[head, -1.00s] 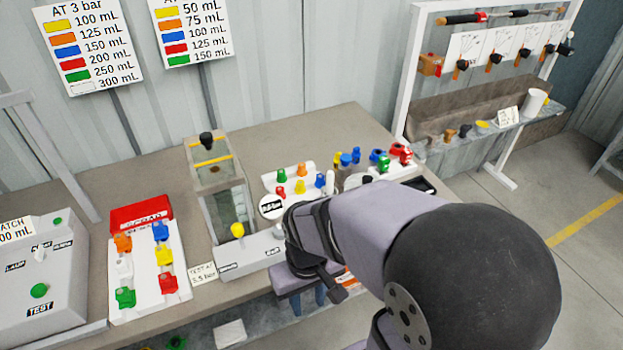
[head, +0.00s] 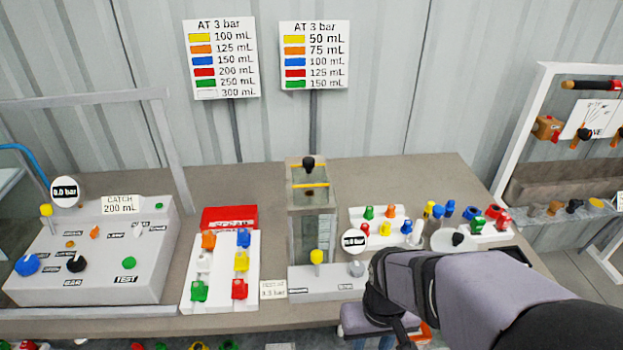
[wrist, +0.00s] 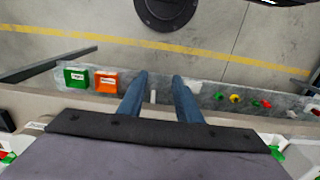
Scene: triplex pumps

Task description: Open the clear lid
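The clear lid (head: 309,174) lies on top of a tall clear-walled tank (head: 312,230) in the middle of the bench. It has a black knob on top and a yellow strip across it, and it looks shut. My gripper (wrist: 159,76) is open, with two blue fingers apart and nothing between them in the wrist view. In the head view my dark wrist hangs at the bench's front edge, right of and lower than the tank. The fingers are mostly hidden there. The lid is not in the wrist view.
A grey base (head: 330,283) with a yellow knob and a round gauge (head: 354,241) stands before the tank. A white tray of coloured valves (head: 221,270) and a grey control box (head: 95,255) are to the left. Coloured parts crowd the bench's right side.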

